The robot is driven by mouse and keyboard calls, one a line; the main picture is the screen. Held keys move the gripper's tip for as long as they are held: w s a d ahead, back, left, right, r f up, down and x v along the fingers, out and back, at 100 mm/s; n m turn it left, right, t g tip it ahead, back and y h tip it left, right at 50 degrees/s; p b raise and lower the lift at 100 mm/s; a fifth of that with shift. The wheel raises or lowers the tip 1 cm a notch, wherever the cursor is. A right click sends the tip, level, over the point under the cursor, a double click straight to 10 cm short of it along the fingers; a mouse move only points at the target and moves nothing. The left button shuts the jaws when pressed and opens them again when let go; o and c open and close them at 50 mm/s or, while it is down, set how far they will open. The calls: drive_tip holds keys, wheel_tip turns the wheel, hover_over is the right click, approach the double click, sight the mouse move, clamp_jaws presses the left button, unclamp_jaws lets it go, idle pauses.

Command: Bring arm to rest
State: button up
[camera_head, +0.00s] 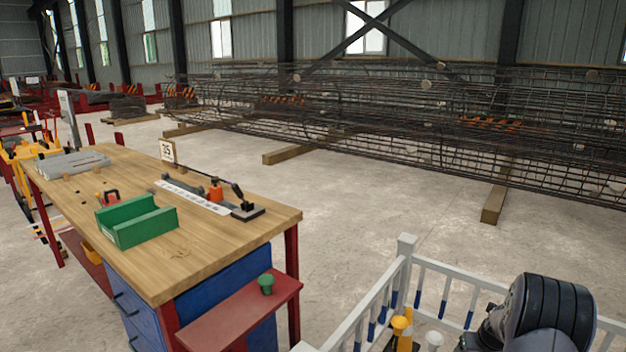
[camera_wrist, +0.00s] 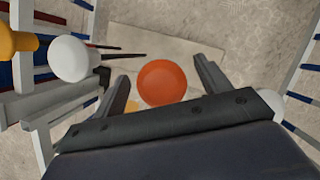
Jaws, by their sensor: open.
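My gripper (camera_wrist: 160,70) shows in the wrist view with its two fingers spread apart. A round orange thing (camera_wrist: 162,83) appears between the fingers, seen from above. A clear gap shows between it and the right finger; I cannot tell how far below the fingers it is. In the head view, part of my dark arm is at the lower right, and my gripper does not show there.
A white railing (camera_head: 406,247) stands close around my arm, with yellow (camera_head: 400,323) and white (camera_head: 434,339) knobs inside it. A wooden workbench (camera_head: 230,240) with a green tray (camera_head: 137,222) is at left.

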drive_tip(key=shift+f+b, duration=0.3)
drive_tip(key=shift+f, duration=0.1)
drive_tip(key=d+p+v, duration=0.1)
drive_tip(key=p+v, duration=0.1)
drive_tip(key=v, duration=0.8)
drive_tip(key=x, duration=0.3)
drive_tip(key=b+x, duration=0.1)
drive_tip(key=x, duration=0.3)
drive_tip(key=a+b+x, duration=0.1)
drive_tip(key=x, duration=0.2)
drive_tip(key=shift+f, duration=0.2)
wheel_tip(320, 180, up, 6)
drive_tip(key=p, duration=0.3)
drive_tip(key=shift+f, duration=0.2)
drive_tip(key=shift+f+b, duration=0.35)
drive_tip(key=shift+b, duration=0.5)
drive_tip(key=shift+r, duration=0.15)
